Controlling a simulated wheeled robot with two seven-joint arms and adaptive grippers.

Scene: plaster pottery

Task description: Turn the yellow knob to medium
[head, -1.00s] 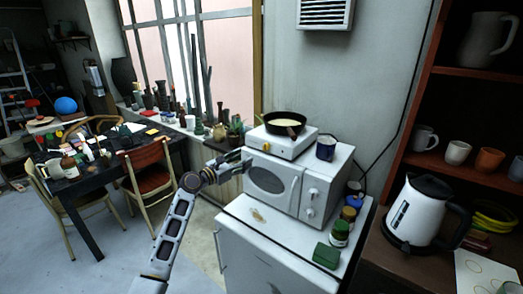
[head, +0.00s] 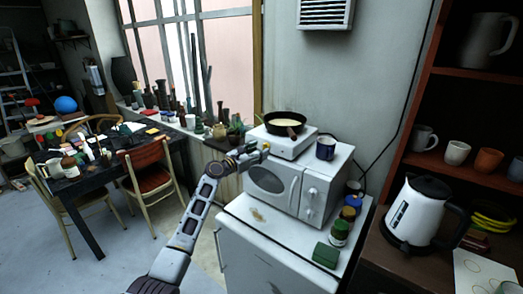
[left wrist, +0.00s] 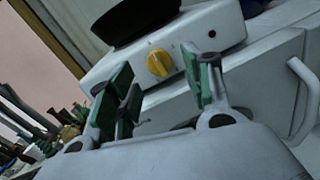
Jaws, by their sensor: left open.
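The yellow knob (left wrist: 159,63) is on the front face of a white hot plate (left wrist: 222,22), seen in the left wrist view. In the head view the knob (head: 266,146) is a small yellow spot beside the gripper tip. My left gripper (head: 257,157) is open and empty, close in front of the hot plate. In the left wrist view its green-padded fingers stand to either side of the knob, with the knob visible in the gap. I see no contact. The knob's setting marks are too small to read. My right gripper is not in view.
The hot plate stands on a white microwave (head: 290,185) and carries a dark pan (head: 286,122) with pale contents. A dark blue mug (head: 325,148) is beside it. Jars (head: 340,232) and a green block (head: 326,255) sit lower, on a white cabinet. A window sill with bottles lies left.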

